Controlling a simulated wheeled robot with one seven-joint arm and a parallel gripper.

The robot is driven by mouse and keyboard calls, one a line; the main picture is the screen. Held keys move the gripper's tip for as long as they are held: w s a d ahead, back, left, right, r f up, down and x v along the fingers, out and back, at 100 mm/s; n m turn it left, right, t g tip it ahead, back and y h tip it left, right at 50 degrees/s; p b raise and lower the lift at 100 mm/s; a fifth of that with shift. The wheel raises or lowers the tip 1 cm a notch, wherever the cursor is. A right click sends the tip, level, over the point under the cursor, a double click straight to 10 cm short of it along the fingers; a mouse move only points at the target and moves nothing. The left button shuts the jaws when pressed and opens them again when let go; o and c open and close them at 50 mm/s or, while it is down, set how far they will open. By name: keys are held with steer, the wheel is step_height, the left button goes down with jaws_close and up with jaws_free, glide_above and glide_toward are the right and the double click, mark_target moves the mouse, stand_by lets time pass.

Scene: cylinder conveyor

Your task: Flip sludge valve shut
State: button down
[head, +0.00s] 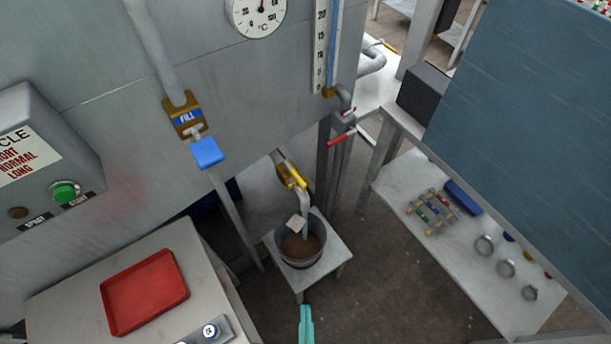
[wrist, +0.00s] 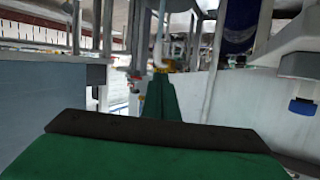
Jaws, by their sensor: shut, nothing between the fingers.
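The valve with a yellow lever (head: 297,178) sits on a brass body low on the grey tank wall in the head view. The lever lies slanted along the outlet pipe. A pale streak runs from the spout (head: 303,198) into a grey bucket (head: 283,254) holding brown matter. My gripper (head: 306,322) is shut and empty, in front of the bucket and apart from the valve. In the wrist view my gripper (wrist: 160,85) points ahead, with a brass and yellow part (wrist: 166,67) just beyond its tips, partly hidden by them.
The bucket stands on a small stand (head: 338,255). A blue-handled FILL valve (head: 208,153) is above left, and a red-handled valve (head: 341,137) above right. A table with a red tray (head: 144,291) is at left. A blue-grey panel (head: 520,130) fills the right.

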mark_target(295, 175)
steer(key=w+d+f+m+g+y, duration=0.15)
steer(key=w+d+f+m, duration=0.25)
steer(key=w+f, duration=0.45)
steer(key=w+d+f+m+g+y, duration=0.1)
steer(key=w+d+f+m+g, duration=0.2)
steer(key=w+f, duration=0.5)
steer(key=w+d+r+m+t+y, duration=0.25)
steer(key=w+r+y, duration=0.25)
steer(key=w+r, duration=0.45)
steer(key=w+d+r+n+y, duration=0.1)
steer(key=w+d+r+y, duration=0.1)
steer(key=r, duration=0.3)
steer(key=w+d+r+n+y, duration=0.2)
steer(key=d+r+y, duration=0.1)
steer(key=r, duration=0.3)
steer(key=shift+w+a, duration=0.1)
steer(key=w+a+f, duration=0.1)
steer(key=w+a, duration=0.4)
steer(key=a, duration=0.5)
steer(key=shift+a+f, duration=0.15)
steer(key=shift+f, duration=0.05)
